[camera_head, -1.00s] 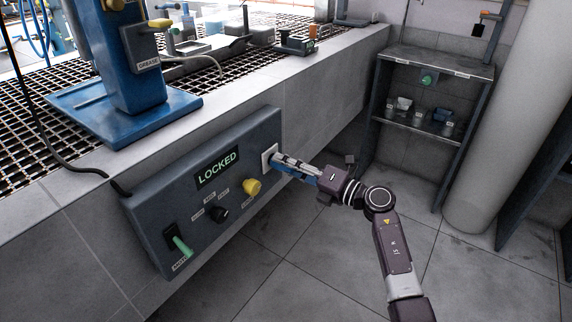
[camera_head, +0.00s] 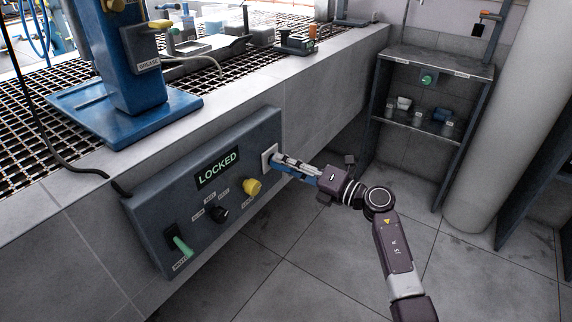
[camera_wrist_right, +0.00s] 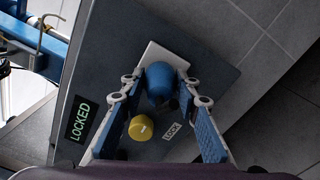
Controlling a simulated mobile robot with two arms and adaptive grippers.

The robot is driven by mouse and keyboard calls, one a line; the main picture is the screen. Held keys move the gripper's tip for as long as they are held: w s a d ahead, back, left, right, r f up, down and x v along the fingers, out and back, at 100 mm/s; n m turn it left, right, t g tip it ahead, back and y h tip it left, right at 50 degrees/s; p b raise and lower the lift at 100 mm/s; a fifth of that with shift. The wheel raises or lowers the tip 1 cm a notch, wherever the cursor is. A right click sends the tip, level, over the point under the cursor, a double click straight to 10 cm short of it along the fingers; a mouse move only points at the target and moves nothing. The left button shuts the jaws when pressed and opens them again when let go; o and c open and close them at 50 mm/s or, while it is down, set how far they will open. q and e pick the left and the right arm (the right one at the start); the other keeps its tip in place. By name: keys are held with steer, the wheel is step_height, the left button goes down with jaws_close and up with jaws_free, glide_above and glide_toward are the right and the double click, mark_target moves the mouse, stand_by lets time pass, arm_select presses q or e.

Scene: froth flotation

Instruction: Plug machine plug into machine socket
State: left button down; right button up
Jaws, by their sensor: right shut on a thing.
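The machine socket (camera_head: 268,158) is a pale square plate at the right end of the dark control panel. The machine plug (camera_wrist_right: 159,80) is a blue rounded body between my right fingers in the wrist view, in front of the pale socket plate (camera_wrist_right: 160,58). My right gripper (camera_head: 277,160) is shut on the plug, with its fingertips at the socket plate. The plug's front end is hidden, so I cannot tell how far it sits in the socket. My left gripper is not in view.
The control panel (camera_head: 150,207) has a display (camera_head: 218,167) reading LOCKED, a yellow knob (camera_head: 252,187), a black knob (camera_head: 219,214) and a green-handled switch (camera_head: 180,246). A blue machine (camera_head: 140,80) stands on the grating above. A shelf (camera_head: 430,62) stands at right; the floor between is clear.

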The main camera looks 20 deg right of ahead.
steer(key=shift+w+a, duration=0.25)
steer(key=shift+w, duration=0.1)
stand_by(0.3)
steer(key=o, duration=1.2)
steer(key=shift+c, duration=0.2)
steer(key=shift+s+d+f, duration=0.1)
steer(key=shift+s+d, duration=0.05)
steer(key=shift+s, duration=0.05)
steer(key=v, duration=1.1)
steer(key=shift+s+d, duration=0.2)
